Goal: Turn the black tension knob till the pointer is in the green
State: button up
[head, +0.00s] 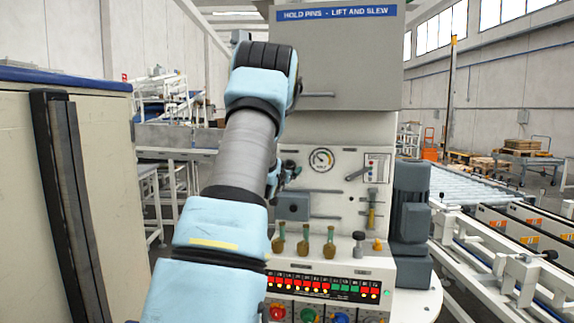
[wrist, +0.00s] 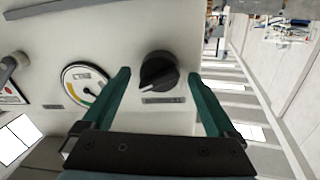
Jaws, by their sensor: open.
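The black tension knob (wrist: 158,72) is on the pale panel in the wrist view, with a light mark on its face. My gripper (wrist: 158,76) is open, its two green fingers on either side of the knob in the picture; I cannot tell whether they touch it. The round gauge (wrist: 84,84) is left of the knob, with a coloured arc partly cut off by the left finger. In the head view the gauge (head: 321,160) shows on the panel, but its pointer is too small to read against the green. There the knob is hidden behind my arm and gripper.
A lever (head: 357,173) is right of the gauge. Below are several brass-coloured handles (head: 304,243) and a lit button console (head: 322,287). A grey motor (head: 411,205) stands right of the panel, and a cream cabinet (head: 97,170) at left. A roller conveyor (head: 470,188) runs at right.

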jog(key=shift+w, duration=0.1)
jog(key=shift+c, duration=0.4)
jog(key=c, duration=1.3)
jog(key=shift+f+m+b, duration=0.15)
jog(key=shift+m+b, duration=0.15)
jog(key=shift+b, duration=0.4)
jog(key=m+b, duration=0.1)
jog(key=b, duration=0.2)
jog(key=shift+f+m, duration=0.15)
jog(key=shift+m, duration=0.15)
jog(key=m+b, duration=0.2)
jog(key=b, duration=0.1)
jog(key=shift+r+m+b, duration=0.25)
jog(key=shift+m+b, duration=0.45)
jog(key=shift+b, duration=0.5)
jog(key=shift+r, duration=0.1)
